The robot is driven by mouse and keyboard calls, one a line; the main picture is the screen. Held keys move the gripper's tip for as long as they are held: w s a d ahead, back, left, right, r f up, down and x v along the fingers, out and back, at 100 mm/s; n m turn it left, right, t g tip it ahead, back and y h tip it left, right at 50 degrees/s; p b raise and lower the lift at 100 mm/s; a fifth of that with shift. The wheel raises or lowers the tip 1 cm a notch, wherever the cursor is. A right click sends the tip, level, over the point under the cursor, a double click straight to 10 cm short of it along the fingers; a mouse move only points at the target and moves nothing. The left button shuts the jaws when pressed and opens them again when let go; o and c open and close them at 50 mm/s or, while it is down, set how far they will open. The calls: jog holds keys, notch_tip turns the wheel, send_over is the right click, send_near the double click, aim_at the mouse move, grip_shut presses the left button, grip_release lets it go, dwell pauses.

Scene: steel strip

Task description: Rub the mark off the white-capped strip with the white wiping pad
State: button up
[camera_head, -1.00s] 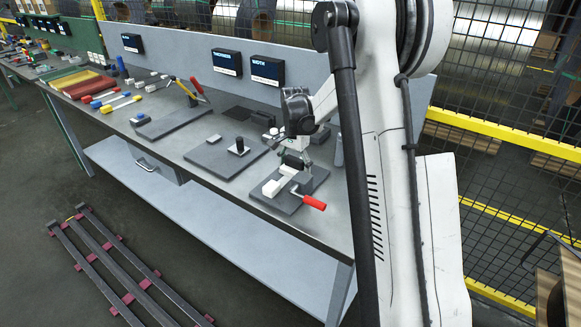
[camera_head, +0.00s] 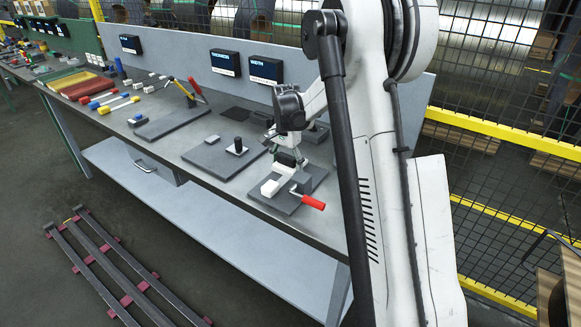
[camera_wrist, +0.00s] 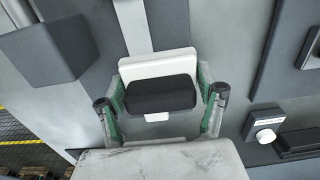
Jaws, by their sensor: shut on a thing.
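My gripper (camera_wrist: 162,98) is shut on the wiping pad (camera_wrist: 158,65), a white slab with a black block on it, gripped between the green-sided fingers. In the head view, my gripper (camera_head: 286,157) is above the dark fixture plate (camera_head: 318,177) at the bench's near right. A pale strip (camera_wrist: 137,25) runs away beyond the pad in the wrist view. A white block (camera_head: 270,187), possibly the strip's cap, lies at the plate's front, beside a red-handled clamp (camera_head: 313,202). The mark is not visible. I cannot tell whether the pad touches the strip.
A plate with a black knob (camera_head: 238,146) lies left of the fixture. A panel with dark displays (camera_head: 266,69) closes the back.

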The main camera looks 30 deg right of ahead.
aim_at(291, 157)
jog(key=shift+s+d+b, duration=0.2)
jog(key=shift+s+d, duration=0.2)
jog(key=shift+s, duration=0.4)
jog(key=shift+s+d+b, duration=0.2)
jog(key=shift+s+d, duration=0.2)
jog(key=shift+s, duration=0.4)
jog(key=shift+w+a, duration=0.4)
jog(key=shift+w, duration=0.4)
jog(key=shift+r+p, duration=1.4)
jog(key=shift+r, duration=2.1)
